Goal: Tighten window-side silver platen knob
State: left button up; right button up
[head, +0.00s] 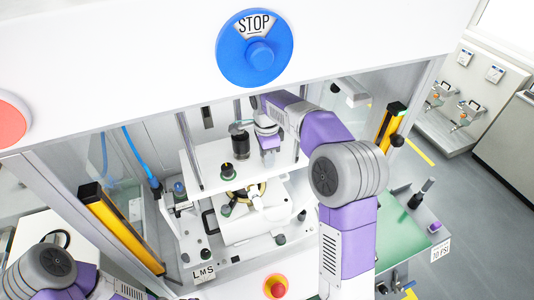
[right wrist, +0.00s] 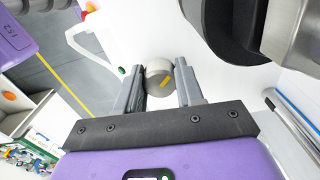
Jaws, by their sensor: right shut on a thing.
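I cannot make out the knob there. My left arm shows at the lower left; its gripper is out of the picture.
A black cylinder (head: 241,146) stands on the platen close left of my right gripper. A blue STOP button (head: 255,48) is on the white panel above. Yellow-and-black posts (head: 120,232) flank the opening. A red button (head: 276,286) sits at the front.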

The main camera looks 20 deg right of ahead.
jog(key=shift+a+r+m, duration=0.1)
jog(key=shift+m, duration=0.7)
jog(key=o, duration=1.1)
jog(key=shift+c, duration=0.2)
notch_tip(320, 180, up, 8)
jog(key=shift+f+p, duration=0.2)
jog(key=shift+p, duration=0.1)
